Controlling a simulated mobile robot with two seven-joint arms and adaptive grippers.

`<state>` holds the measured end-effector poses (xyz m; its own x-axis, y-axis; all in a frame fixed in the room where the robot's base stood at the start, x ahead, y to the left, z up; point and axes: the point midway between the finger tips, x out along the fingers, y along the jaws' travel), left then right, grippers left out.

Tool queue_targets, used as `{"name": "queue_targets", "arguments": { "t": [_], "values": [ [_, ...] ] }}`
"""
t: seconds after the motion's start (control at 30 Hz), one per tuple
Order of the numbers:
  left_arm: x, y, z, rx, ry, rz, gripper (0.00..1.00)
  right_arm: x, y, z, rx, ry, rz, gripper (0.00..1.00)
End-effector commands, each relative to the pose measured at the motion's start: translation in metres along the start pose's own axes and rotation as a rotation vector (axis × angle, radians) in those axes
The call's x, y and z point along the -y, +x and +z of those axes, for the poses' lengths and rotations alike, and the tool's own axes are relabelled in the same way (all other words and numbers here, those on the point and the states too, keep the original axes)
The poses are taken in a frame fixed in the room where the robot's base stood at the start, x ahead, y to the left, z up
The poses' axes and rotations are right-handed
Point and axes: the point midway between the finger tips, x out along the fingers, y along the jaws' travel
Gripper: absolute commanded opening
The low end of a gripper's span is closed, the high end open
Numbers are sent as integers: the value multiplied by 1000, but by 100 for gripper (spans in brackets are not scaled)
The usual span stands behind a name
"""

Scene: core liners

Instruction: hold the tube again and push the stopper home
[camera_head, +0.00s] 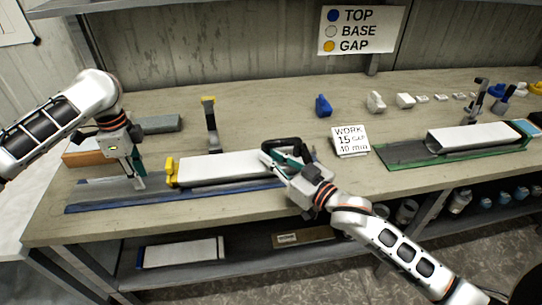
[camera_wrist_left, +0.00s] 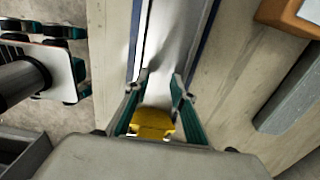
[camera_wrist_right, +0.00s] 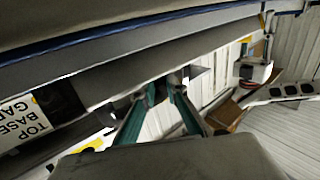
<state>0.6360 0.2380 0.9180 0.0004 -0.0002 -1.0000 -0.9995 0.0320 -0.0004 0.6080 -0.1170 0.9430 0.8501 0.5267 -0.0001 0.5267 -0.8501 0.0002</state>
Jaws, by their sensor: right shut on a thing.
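The white tube (camera_head: 225,168) lies lengthwise in a grey metal trough with a blue edge (camera_head: 105,203) at the front of the bench. A yellow stopper (camera_head: 171,172) stands at the tube's left end; I cannot tell how deep it sits. My left gripper (camera_head: 140,184) is open over the bare trough, left of the stopper and apart from it. In the left wrist view the stopper (camera_wrist_left: 153,122) shows between the spread fingers, partly cut off by the palm. My right gripper (camera_head: 277,162) is shut on the tube near its right end; its fingertips hide the contact.
A yellow-topped post (camera_head: 210,112) stands behind the tube. A grey bar (camera_head: 160,124) and an orange-brown block (camera_head: 88,154) lie at the back left.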

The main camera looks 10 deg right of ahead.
Motion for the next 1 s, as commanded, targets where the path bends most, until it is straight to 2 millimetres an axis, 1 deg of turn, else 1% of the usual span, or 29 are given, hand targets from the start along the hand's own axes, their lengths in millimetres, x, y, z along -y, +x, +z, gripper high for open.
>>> {"name": "queue_targets", "arguments": {
  "t": [0.47, 1.0],
  "values": [
    [0, 1, 0, 0, 0, 1, 24, -1, 0, -1, -1, -1, 1, 0],
    [0, 20, -1, 0, 0, 1, 24, -1, 0, -1, -1, -1, 1, 0]
  ]
}}
